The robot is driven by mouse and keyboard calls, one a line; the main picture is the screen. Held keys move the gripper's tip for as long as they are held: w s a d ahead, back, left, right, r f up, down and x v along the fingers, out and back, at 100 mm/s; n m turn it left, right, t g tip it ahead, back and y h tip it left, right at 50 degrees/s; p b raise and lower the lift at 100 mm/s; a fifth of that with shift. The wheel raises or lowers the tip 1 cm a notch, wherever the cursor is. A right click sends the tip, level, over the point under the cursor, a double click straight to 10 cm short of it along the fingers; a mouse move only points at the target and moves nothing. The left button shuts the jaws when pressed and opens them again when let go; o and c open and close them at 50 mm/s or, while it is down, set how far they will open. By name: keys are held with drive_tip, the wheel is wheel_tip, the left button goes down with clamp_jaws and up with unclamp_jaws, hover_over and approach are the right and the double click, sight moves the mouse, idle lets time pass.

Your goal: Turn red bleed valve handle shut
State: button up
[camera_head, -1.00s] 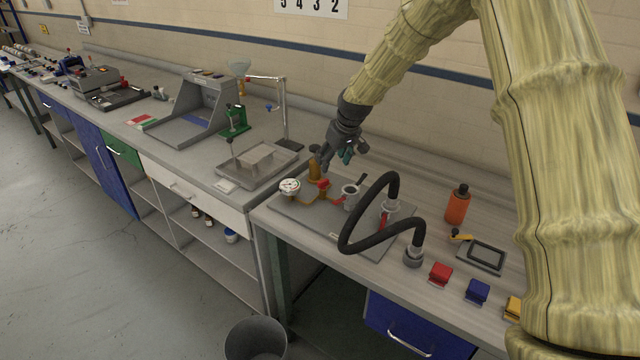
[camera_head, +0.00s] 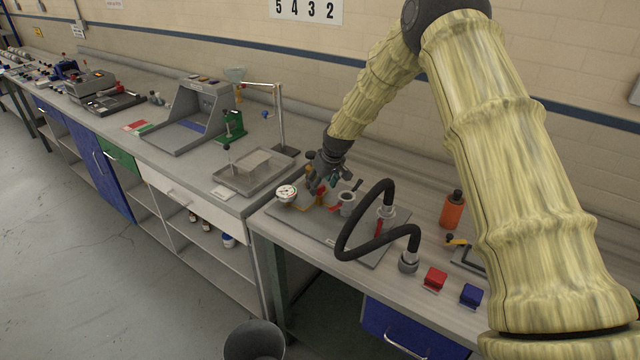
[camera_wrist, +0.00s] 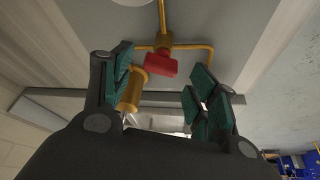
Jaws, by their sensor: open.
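The red bleed valve handle (camera_wrist: 160,64) sits on a brass valve body (camera_wrist: 163,42) with thin brass pipes in the wrist view. In the head view the red handle (camera_head: 320,193) is small and partly hidden by my gripper (camera_head: 321,182). In the wrist view my gripper (camera_wrist: 163,70) is open, with green-padded fingers on either side. The handle lies just beyond the fingertips, between them in the picture; I see no contact. A brass cylinder (camera_wrist: 132,92) stands close to the left finger, and I cannot tell whether they touch.
A white dial gauge (camera_head: 286,193) stands left of the valve on the grey plate (camera_head: 340,242). A grey cup (camera_head: 347,204) and a black hose (camera_head: 345,240) are to the right. An orange bottle (camera_head: 452,210) stands farther right. A tray (camera_head: 245,185) is on the left bench.

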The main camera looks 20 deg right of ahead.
drive_tip(key=shift+x, duration=0.9)
drive_tip(key=c, duration=1)
